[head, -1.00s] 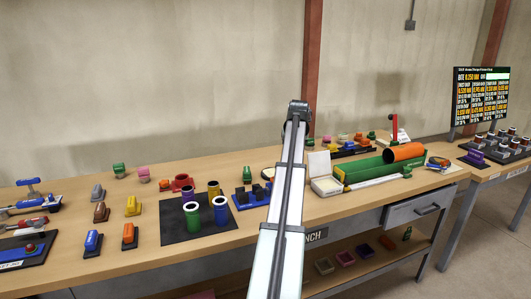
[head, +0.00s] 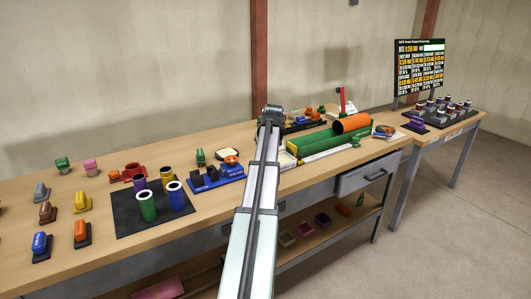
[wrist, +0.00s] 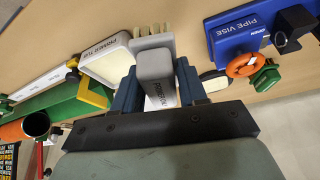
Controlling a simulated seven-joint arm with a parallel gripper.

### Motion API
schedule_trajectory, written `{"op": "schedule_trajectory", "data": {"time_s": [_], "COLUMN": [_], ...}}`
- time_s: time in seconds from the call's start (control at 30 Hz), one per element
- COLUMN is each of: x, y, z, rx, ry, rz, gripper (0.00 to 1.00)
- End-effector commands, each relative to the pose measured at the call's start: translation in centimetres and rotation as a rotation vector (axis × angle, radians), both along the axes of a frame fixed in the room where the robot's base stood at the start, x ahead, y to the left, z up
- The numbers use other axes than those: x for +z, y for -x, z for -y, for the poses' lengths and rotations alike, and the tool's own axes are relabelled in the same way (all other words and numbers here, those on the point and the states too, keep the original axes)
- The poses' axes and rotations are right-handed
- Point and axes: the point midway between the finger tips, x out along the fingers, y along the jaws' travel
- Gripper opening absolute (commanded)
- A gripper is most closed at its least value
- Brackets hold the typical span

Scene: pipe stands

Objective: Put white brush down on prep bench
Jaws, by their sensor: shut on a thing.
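My gripper (wrist: 158,82) is shut on the white brush (wrist: 154,62), seen in the wrist view. The brush is a pale grey-white block with cream bristles along its far edge and a printed label, between the two blue fingers. It is over the wooden top of the prep bench (head: 20,180); I cannot tell how high, or whether it touches. In the head view my arm hides the brush and the fingers.
A primer tub (wrist: 108,58) is close left of the brush. A blue pipe vise (wrist: 237,35) with an orange ring is at right. Green trough (head: 318,140) holds an orange pipe (head: 352,123). Coloured pipe pieces stand on a black mat (head: 127,218). Bare wood shows between items.

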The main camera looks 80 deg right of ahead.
Motion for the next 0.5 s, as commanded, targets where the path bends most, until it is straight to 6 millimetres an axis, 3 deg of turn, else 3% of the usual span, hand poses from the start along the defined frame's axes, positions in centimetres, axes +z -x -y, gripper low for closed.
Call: {"op": "schedule_trajectory", "data": {"time_s": [0.5], "x": [-2.4], "y": [0.0], "z": [-0.1], "rx": [0.0], "ry": [0.0], "rz": [0.0], "gripper": [0.07]}}
